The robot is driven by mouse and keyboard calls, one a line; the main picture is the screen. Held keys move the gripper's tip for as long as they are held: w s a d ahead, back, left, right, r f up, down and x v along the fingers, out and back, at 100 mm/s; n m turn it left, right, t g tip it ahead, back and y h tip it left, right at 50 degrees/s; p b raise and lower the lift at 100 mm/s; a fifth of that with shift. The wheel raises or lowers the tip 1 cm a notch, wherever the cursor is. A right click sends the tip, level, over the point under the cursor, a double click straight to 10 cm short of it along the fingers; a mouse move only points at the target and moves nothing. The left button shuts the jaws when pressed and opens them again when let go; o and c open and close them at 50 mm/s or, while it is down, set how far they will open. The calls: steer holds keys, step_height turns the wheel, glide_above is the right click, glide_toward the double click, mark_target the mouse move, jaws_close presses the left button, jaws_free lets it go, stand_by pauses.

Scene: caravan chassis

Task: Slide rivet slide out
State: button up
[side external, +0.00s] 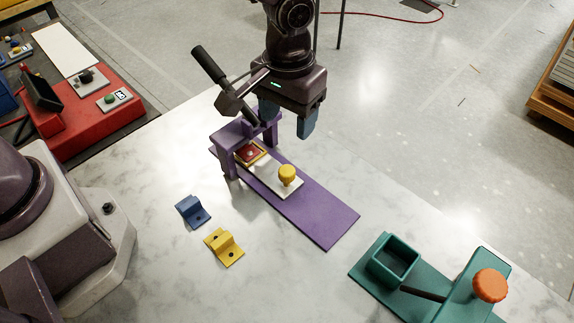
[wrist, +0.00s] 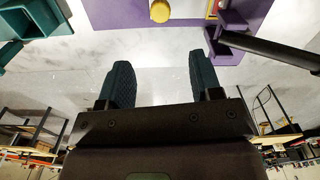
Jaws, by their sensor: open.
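The white rivet slide (side external: 263,178) lies on the purple base plate (side external: 325,215), with a yellow knob (side external: 287,174) standing on its near end. Its far end, with a red, yellow-edged piece (side external: 250,152), is at the purple press frame (side external: 229,150). My gripper (side external: 288,120) is open and empty, above and behind the slide, beside the frame. In the wrist view my two fingers (wrist: 163,75) are apart with only the tabletop between them. The knob (wrist: 159,11) shows beyond them at the top edge.
The frame's black lever (side external: 210,66) rises close to my gripper; it also shows in the wrist view (wrist: 268,46). A blue bracket (side external: 193,211) and a yellow bracket (side external: 224,247) lie left of the base. A teal fixture (side external: 428,292) stands at lower right.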

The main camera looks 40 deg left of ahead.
mark_target(287, 170)
step_height(287, 170, down, 13)
steer(key=shift+r, duration=0.1)
stand_by(0.4)
steer(key=shift+c, duration=0.4)
